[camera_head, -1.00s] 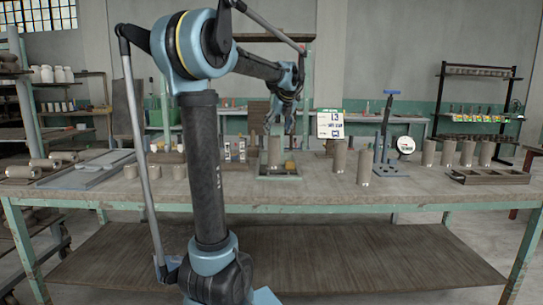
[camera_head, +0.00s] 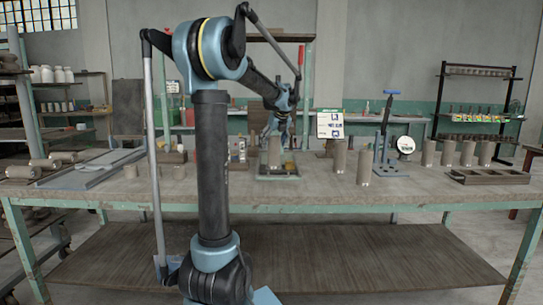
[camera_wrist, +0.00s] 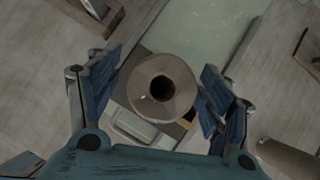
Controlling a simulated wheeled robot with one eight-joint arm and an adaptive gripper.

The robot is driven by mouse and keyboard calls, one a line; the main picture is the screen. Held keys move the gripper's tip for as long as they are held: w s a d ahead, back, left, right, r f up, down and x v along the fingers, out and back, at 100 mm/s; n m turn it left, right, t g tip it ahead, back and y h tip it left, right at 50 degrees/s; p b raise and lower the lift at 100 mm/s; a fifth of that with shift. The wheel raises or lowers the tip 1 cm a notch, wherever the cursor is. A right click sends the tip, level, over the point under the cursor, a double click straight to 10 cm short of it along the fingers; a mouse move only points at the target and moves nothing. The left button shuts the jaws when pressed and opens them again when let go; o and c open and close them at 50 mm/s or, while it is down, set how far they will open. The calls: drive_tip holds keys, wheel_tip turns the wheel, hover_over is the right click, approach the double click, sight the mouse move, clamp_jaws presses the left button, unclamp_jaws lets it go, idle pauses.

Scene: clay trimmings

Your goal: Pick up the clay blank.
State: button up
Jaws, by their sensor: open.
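A clay blank (camera_head: 275,152), a grey-brown cylinder, stands upright on a small green-edged stand (camera_head: 278,177) near the middle of the bench. In the wrist view I look down on the blank (camera_wrist: 178,104); a dark round hole shows in its top. My gripper (camera_head: 278,130) is right above it in the head view. In the wrist view the blue-padded fingers of my gripper (camera_wrist: 160,88) are spread, one on each side of the blank, with gaps to it. Its lower part is hidden from the wrist view.
Similar cylinders stand to the right, such as one (camera_head: 364,167) near a blue-handled stand (camera_head: 388,135) and a round dial (camera_head: 405,145). A white sign (camera_head: 330,125) stands behind. A divided wooden tray (camera_head: 490,176) lies at the right. The front edge of the bench is mostly clear.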

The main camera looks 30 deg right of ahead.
clamp_jaws()
drive_tip(key=shift+r, duration=0.15)
